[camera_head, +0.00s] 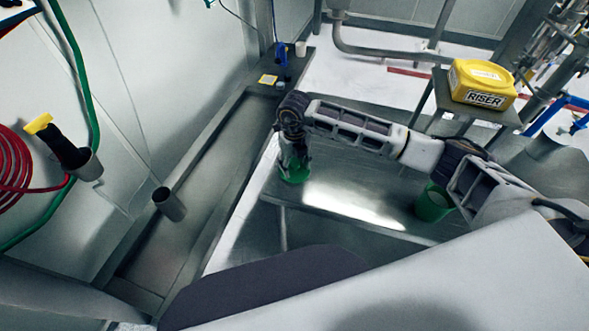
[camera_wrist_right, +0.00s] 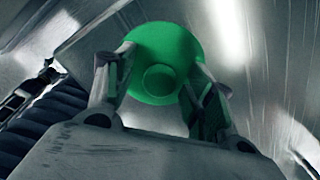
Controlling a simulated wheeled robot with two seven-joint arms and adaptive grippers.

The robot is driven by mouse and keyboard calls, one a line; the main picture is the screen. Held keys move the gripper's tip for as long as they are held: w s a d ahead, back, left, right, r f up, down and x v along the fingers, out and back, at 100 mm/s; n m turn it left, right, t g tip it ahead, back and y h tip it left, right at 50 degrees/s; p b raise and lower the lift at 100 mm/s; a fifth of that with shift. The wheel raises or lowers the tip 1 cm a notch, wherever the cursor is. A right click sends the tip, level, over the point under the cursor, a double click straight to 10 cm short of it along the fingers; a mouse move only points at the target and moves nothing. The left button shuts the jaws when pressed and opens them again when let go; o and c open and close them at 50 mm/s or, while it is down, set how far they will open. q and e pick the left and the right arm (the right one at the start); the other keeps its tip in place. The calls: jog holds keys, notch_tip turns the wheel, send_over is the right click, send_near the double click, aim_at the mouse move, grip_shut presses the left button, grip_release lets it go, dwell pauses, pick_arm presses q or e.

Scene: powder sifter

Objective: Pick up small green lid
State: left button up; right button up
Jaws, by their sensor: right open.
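The small green lid (camera_head: 295,176) lies on the left end of the metal table, partly covered by my right gripper. In the right wrist view the lid (camera_wrist_right: 160,42) is a round green disc with a raised round knob at its middle. My right gripper (camera_head: 293,158) points down at the lid from above. In the wrist view its open fingers (camera_wrist_right: 160,82) stand on either side of the knob, apart from it. I cannot tell whether the fingertips touch the disc. My left gripper is not in view.
A green bucket (camera_head: 432,206) stands on the metal table (camera_head: 345,196), beside my right arm. A yellow RISER box (camera_head: 483,84) sits on a stand at the back right. A grey ledge along the left wall holds a metal cup (camera_head: 169,204) and small items. Bare table lies between lid and bucket.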

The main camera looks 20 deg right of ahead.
aim_at(295, 163)
grip_shut()
dwell(0.3)
jog(key=shift+r+b, duration=0.8)
jog(key=shift+r, duration=4.2)
jog(key=shift+n, duration=0.3)
